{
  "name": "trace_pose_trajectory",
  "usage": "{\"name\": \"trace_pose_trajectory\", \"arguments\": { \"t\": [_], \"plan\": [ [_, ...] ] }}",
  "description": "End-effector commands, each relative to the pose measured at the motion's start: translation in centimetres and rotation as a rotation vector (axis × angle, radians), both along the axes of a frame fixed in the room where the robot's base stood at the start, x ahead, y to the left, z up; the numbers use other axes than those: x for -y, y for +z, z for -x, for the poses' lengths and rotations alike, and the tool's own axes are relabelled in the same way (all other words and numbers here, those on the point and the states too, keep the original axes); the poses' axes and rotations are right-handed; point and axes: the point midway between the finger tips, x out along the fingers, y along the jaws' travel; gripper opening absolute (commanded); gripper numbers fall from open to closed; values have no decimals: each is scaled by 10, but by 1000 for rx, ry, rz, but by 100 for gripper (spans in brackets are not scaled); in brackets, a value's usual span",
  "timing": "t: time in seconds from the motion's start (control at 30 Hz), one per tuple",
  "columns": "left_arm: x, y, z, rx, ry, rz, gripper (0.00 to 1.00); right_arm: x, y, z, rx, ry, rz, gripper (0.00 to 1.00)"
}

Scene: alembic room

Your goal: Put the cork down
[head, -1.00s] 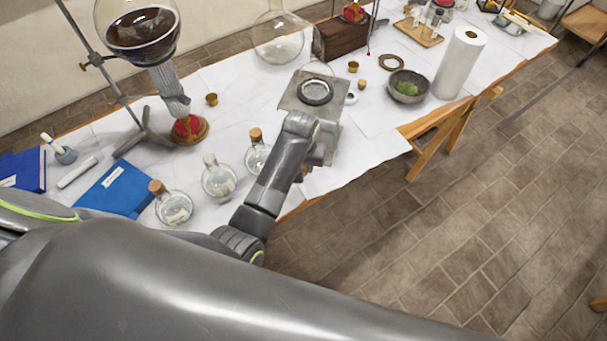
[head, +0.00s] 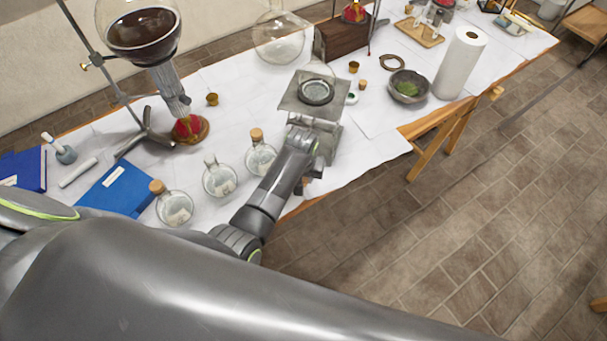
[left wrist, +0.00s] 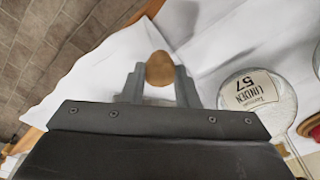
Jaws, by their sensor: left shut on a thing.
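The cork (left wrist: 160,68) is a brown rounded plug between the two fingertips of my left gripper (left wrist: 159,78) in the left wrist view. The gripper is shut on it, over white paper near the table's edge. In the head view the left gripper (head: 308,183) is low beside the grey stand and mostly hidden by my wrist; I cannot make out the cork there. Whether the cork touches the paper is unclear. My right gripper is not in view.
A round flask labelled Linden 57 (left wrist: 255,95) is close on the right in the wrist view. In the head view, an open flask (head: 219,180), a corked flask (head: 262,160) and a grey stand (head: 300,103) are near my arm. White paper right of the stand is free.

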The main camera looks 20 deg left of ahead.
Motion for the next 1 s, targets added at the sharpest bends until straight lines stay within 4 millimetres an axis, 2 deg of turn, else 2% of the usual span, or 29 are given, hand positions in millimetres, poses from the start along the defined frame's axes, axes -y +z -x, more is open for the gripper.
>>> {"name": "trace_pose_trajectory", "arguments": {
  "t": [0.3,0.33,0.47,0.77,1.0],
  "plan": [
    [0,-6,-1,2,0,0,3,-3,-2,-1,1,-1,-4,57],
    [0,-6,-1,2,0,0,31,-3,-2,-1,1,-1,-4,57],
    [0,-6,0,2,0,0,48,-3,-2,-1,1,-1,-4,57],
    [0,-5,0,2,0,0,49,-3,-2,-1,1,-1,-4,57],
    [1,18,1,4,0,0,49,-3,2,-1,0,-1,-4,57]
  ]
}}
